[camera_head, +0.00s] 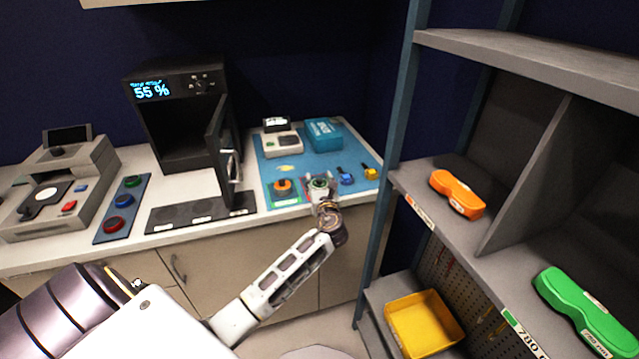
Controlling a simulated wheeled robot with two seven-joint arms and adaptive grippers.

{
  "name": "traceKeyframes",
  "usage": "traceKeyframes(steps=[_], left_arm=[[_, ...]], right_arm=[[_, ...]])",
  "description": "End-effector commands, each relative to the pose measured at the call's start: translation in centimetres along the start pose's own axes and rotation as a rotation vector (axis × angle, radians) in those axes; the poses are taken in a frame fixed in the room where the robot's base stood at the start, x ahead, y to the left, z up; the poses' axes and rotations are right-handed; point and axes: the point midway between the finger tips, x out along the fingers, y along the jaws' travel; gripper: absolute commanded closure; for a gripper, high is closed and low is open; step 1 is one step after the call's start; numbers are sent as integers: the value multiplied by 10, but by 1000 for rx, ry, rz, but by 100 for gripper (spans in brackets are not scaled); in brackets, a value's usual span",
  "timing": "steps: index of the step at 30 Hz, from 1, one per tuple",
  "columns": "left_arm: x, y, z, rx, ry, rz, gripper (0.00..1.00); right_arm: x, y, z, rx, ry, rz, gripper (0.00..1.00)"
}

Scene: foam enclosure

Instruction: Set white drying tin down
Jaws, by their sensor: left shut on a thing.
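My left gripper (322,195) reaches over the front edge of the blue mat (267,165) on the counter. It is shut on a small round thing with a pale rim and a greenish middle, which I take for the white drying tin (320,183). The gripper hides part of it, and I cannot tell whether its base touches the mat. An orange-topped round tin (283,186) stands just left of it on a green-edged square. My right gripper is not in view.
A dark cabinet (160,89) reading 55 % has its door (219,150) open at the left. A small device (282,144), a teal box (324,134) and small blue (345,176) and yellow (370,173) items sit on the mat. A shelf post (394,150) rises at the right.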

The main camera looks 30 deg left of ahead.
Motion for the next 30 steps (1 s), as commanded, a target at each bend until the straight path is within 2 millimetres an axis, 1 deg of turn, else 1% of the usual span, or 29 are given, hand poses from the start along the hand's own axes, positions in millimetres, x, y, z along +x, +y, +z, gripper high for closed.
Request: traceKeyframes(steps=[1,2,6,7,21,26,30], left_arm=[[0,0,-1,1,0,0,75],[0,0,-2,1,0,0,49],[0,0,-1,1,0,0,31],[0,0,-1,1,0,0,29],[-1,0,2,-1,1,-1,29],[-12,0,1,0,0,-2,29],[-29,0,1,-1,2,-2,29]], right_arm=[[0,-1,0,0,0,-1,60],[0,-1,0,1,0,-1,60],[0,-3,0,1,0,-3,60],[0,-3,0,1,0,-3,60],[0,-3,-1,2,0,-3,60],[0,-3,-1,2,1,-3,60],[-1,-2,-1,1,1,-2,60]])
